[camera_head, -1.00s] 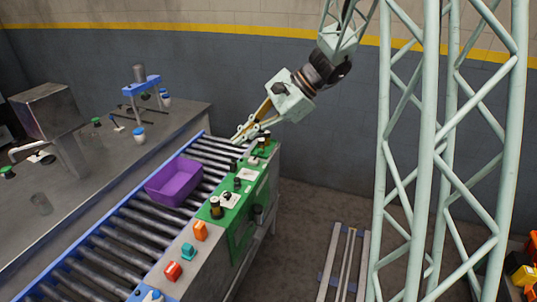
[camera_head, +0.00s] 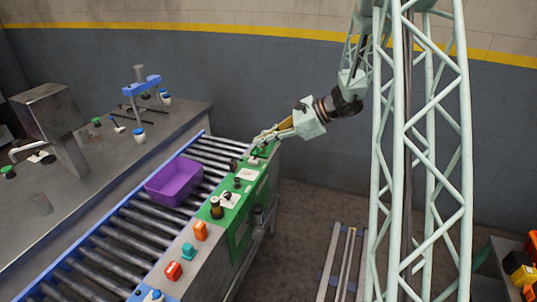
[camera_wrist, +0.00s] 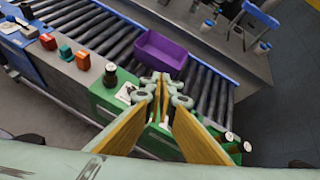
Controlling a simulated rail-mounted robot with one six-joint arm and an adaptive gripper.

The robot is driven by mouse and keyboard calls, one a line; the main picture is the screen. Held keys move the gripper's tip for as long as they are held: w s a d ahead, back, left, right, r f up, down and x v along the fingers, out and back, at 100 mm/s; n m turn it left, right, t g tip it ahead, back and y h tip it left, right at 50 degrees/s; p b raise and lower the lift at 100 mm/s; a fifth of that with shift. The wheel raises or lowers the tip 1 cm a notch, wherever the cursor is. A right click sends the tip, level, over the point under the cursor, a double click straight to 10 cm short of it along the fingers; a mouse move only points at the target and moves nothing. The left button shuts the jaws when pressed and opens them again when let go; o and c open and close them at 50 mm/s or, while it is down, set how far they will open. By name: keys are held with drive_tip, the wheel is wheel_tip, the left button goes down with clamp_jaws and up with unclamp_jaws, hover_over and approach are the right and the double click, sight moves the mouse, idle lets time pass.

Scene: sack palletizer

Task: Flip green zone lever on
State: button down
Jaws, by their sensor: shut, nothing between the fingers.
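The green zone is a green control panel (camera_head: 240,240) at the far end of the conveyor's side rail. It carries a large black knob (camera_head: 216,208), smaller dark controls (camera_head: 237,183) and white label plates. Which of these is the lever is unclear at this size. My gripper (camera_head: 260,138) is at the panel's far end, its fingers low over or beside the controls there and partly covering them. In the wrist view my gripper (camera_wrist: 160,80) has its fingertips together, empty, above the panel. The black knob (camera_wrist: 110,76) stands to their left; white-topped controls (camera_wrist: 229,137) are to the right.
A purple bin (camera_head: 174,183) sits on the roller conveyor beside the panel. Orange (camera_head: 200,231), teal (camera_head: 189,251) and red (camera_head: 173,271) controls line the nearer rail. A metal bench with equipment is at left.

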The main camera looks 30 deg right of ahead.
drive_tip(key=w+d+f+m+t+h, duration=0.1)
drive_tip(key=w+d+f+m, duration=0.1)
drive_tip(key=d+f, duration=0.6)
drive_tip(key=w+d+f+m+t+h, duration=0.1)
drive_tip(key=w+d+f+m+t, duration=0.1)
drive_tip(key=d+f+m, duration=0.3)
drive_tip(key=d+f, duration=0.3)
drive_tip(key=d, duration=0.1)
drive_tip(key=shift+w+d+f+m+t, duration=0.15)
drive_tip(key=shift+w+d+m+t, duration=0.15)
drive_tip(key=shift+d, duration=0.05)
drive_tip(key=shift+w, duration=0.15)
drive_tip(key=w+r+x, duration=0.1)
drive_tip(key=r+x, duration=0.1)
drive_tip(key=x, duration=1)
drive_tip(key=shift+w+a, duration=0.35)
drive_tip(key=shift+r, duration=0.35)
